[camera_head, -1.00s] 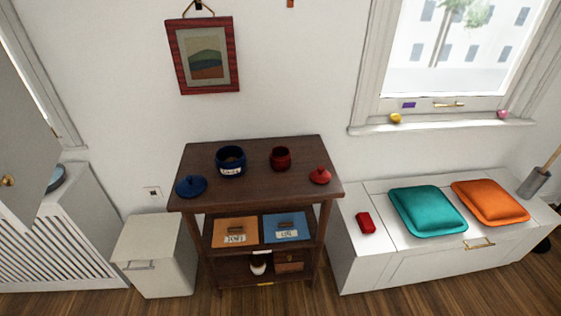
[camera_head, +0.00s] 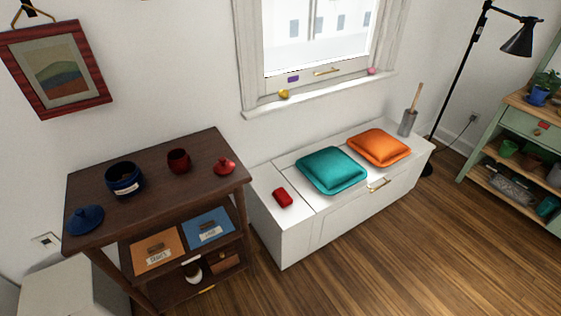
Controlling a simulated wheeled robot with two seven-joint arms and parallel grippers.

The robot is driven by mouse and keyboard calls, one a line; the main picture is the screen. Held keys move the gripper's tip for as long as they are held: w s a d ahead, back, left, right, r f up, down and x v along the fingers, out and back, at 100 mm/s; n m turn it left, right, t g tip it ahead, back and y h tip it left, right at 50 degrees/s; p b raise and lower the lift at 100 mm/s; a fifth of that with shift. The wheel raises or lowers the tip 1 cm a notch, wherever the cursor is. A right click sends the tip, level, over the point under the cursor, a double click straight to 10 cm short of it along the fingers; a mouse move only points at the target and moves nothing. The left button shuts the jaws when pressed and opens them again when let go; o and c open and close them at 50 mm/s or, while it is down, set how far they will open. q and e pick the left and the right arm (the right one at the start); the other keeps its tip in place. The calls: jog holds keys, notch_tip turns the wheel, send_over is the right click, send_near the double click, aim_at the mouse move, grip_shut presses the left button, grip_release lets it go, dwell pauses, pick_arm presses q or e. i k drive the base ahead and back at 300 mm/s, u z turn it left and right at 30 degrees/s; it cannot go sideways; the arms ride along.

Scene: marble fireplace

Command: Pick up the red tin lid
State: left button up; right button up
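The red tin lid (camera_head: 224,166), a small red disc with a knob, lies on the right part of the dark wooden table's top (camera_head: 150,197). The open red tin (camera_head: 178,161) stands to its left on the same top. A blue tin (camera_head: 124,179) with a pale label and a blue lid (camera_head: 85,219) are further left on it. Neither of my grippers shows in the head view.
A white bench (camera_head: 305,225) stands right of the table with a red object (camera_head: 282,197), a teal cushion (camera_head: 331,170) and an orange cushion (camera_head: 378,147). A floor lamp (camera_head: 450,95) and green shelf (camera_head: 515,118) are at right. Wooden floor (camera_head: 400,250) in front is clear.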

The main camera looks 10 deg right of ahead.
aim_at(223, 166)
jog(key=z, duration=1.8)
jog(key=i, duration=3.35)
jog(key=u, duration=5.05)
